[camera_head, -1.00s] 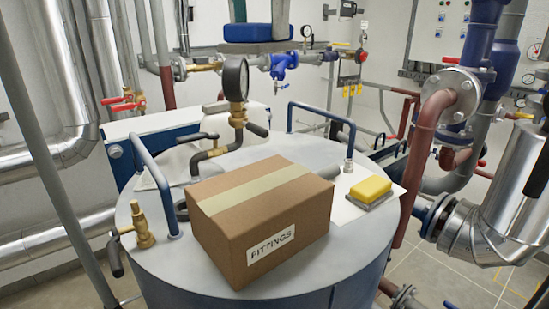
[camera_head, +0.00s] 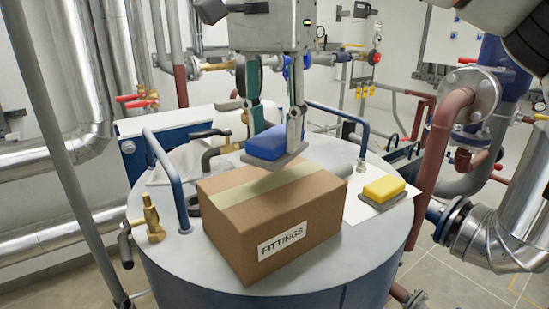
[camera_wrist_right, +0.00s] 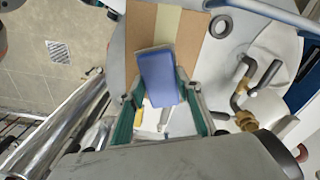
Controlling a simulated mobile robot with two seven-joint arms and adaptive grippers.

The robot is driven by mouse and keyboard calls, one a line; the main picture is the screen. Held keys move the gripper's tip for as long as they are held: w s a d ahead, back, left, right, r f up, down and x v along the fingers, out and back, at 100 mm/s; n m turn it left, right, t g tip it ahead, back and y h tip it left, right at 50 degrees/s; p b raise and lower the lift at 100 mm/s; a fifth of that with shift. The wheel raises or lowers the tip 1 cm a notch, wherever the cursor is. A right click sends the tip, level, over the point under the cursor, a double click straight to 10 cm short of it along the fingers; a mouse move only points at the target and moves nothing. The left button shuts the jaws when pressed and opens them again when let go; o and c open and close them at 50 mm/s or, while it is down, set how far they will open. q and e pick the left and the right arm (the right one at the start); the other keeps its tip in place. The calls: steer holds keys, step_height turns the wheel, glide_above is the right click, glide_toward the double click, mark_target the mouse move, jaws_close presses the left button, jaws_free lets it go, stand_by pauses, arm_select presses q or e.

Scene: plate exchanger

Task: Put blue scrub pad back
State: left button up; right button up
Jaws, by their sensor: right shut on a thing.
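The blue scrub pad (camera_head: 277,142) has a grey underside and is held in my right gripper (camera_head: 274,132), which reaches down from the top. The fingers are shut on its two sides. The pad hangs over the back part of the cardboard box; whether it touches the box top is hard to tell. In the right wrist view the blue pad (camera_wrist_right: 160,78) shows between the fingers. A yellow scrub pad (camera_head: 384,189) with a grey underside lies on a white sheet (camera_head: 362,209) right of the box. My left gripper is out of view.
The cardboard box (camera_head: 275,220), labelled FITTINGS, fills the middle of the round tank top (camera_head: 210,262). Blue handles (camera_head: 167,180) stand at its left and back right. A brass valve (camera_head: 152,217) stands at the left edge. The gauge pipework is behind the box.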

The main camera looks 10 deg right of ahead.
mark_target(274, 156)
steer(key=shift+f, duration=0.35)
step_height(274, 156, down, 4)
steer(key=shift+r+b, duration=0.25)
steer(key=shift+b, duration=0.25)
steer(key=shift+f, duration=0.1)
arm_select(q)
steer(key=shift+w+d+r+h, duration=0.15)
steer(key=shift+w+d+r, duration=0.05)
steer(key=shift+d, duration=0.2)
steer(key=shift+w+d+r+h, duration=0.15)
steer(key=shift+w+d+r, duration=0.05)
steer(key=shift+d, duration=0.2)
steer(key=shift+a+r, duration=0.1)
arm_select(e)
steer(key=o, duration=1.3)
steer(key=shift+f, duration=0.1)
steer(key=shift+c, duration=0.2)
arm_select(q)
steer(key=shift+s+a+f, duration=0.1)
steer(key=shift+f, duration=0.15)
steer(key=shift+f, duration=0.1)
